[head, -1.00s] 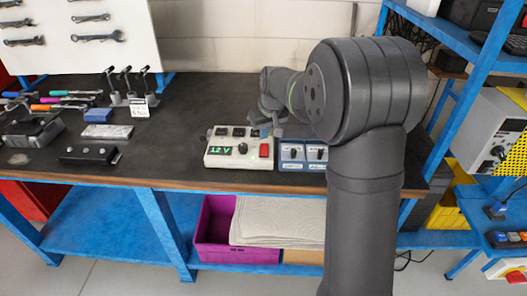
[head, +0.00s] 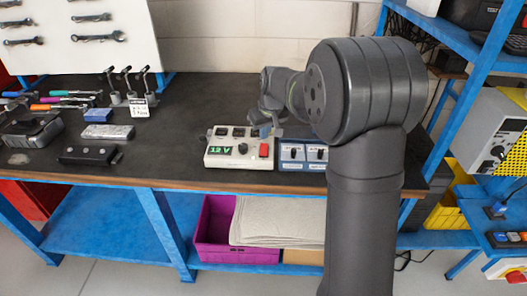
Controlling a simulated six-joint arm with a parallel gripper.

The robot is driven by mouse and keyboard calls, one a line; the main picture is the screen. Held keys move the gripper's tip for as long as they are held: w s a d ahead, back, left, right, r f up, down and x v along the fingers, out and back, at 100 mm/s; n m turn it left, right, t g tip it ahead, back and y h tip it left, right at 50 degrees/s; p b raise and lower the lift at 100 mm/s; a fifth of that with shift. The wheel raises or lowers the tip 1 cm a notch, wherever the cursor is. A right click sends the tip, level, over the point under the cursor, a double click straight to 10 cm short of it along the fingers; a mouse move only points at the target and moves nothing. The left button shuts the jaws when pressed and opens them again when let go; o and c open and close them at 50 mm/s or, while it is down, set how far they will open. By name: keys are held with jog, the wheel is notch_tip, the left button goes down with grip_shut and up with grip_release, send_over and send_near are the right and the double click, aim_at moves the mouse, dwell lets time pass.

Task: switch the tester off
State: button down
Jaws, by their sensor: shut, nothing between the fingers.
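The tester is a white box (head: 226,160) on the dark bench top, near its front edge. Its green display (head: 221,149) reads 12 V. A black knob (head: 243,148) and a red switch (head: 264,151) sit on its top face, with dark sockets along the back. My gripper (head: 266,131) is shut and empty, close above the tester's right back part, by the red switch. I cannot tell whether it touches the tester. My own arm stands in front and hides part of the bench to the right.
A blue box (head: 303,155) with small switches stands right beside the tester, partly behind my arm. Left are a black box (head: 89,155), a grey box (head: 108,131) and several coloured-handled tools. A blue rack (head: 466,60) stands right.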

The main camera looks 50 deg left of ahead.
jog(key=shift+f, duration=0.2)
jog(key=shift+f, duration=0.4)
jog(key=shift+f, duration=0.55)
dwell(0.4)
jog(key=shift+r, duration=3.55)
notch_tip(320, 180, down, 7)
jog(key=shift+f, duration=0.1)
jog(key=shift+r, duration=0.25)
